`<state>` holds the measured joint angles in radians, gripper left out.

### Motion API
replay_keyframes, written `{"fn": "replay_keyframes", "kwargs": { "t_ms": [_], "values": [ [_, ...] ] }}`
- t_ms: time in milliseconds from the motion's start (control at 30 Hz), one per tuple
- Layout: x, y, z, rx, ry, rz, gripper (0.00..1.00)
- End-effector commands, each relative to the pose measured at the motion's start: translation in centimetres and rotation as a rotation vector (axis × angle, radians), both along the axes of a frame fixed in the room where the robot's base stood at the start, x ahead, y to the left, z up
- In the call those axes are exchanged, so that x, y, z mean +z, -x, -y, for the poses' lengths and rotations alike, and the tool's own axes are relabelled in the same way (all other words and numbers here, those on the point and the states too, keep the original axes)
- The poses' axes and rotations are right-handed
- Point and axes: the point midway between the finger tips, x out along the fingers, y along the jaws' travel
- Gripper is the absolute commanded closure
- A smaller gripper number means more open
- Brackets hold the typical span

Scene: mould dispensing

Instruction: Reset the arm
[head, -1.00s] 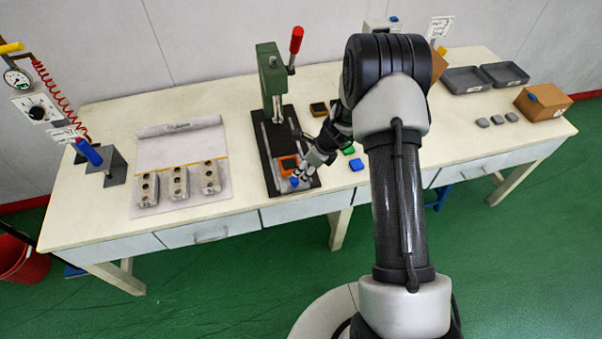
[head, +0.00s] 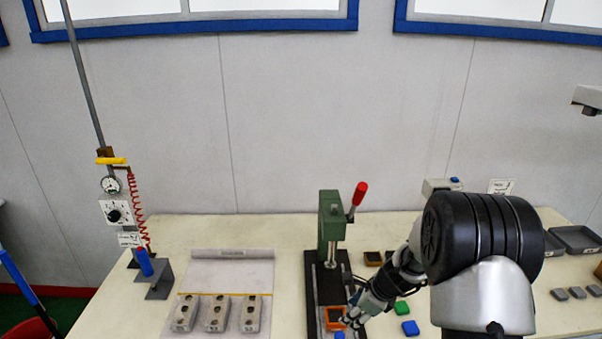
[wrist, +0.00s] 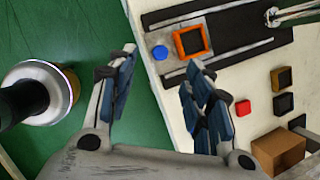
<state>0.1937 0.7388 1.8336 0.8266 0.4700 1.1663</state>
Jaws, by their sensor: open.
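My gripper (head: 354,314) is open and empty, above the front end of the press's black base in the head view. In the wrist view its two blue-padded fingers (wrist: 158,95) are spread apart with nothing between them. The green press (head: 331,228) with a red-knobbed lever stands on the black base (head: 312,290). An orange square frame (wrist: 190,42) lies on the base's front plate, with a blue round piece (wrist: 160,53) beside it.
Several grey moulds (head: 216,313) stand on a sheet at the left. A blue-handled tool sits in a grey stand (head: 158,275). Green (head: 401,308) and blue (head: 410,328) pieces lie right of the press. Grey trays (head: 576,239) are at the far right. My arm covers part of the table.

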Motion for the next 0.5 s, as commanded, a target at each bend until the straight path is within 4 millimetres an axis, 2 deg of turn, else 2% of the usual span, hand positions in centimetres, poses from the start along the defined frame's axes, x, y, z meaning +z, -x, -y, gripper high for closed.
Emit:
{"fn": "replay_keyframes", "kwargs": {
  "t_ms": [33,200,267,400,500],
  "values": [
    [2.6,0.5,-0.7,0.095,0.027,0.044,0.53],
    [10.0,4.4,-2.9,0.463,0.147,0.165,0.53],
    [12.2,6.2,-3.5,0.589,0.193,0.203,0.53],
    [16.4,11.1,-4.5,0.877,0.313,0.283,0.53],
    [18.5,14.9,-4.8,1.078,0.407,0.329,0.53]
  ]
}}
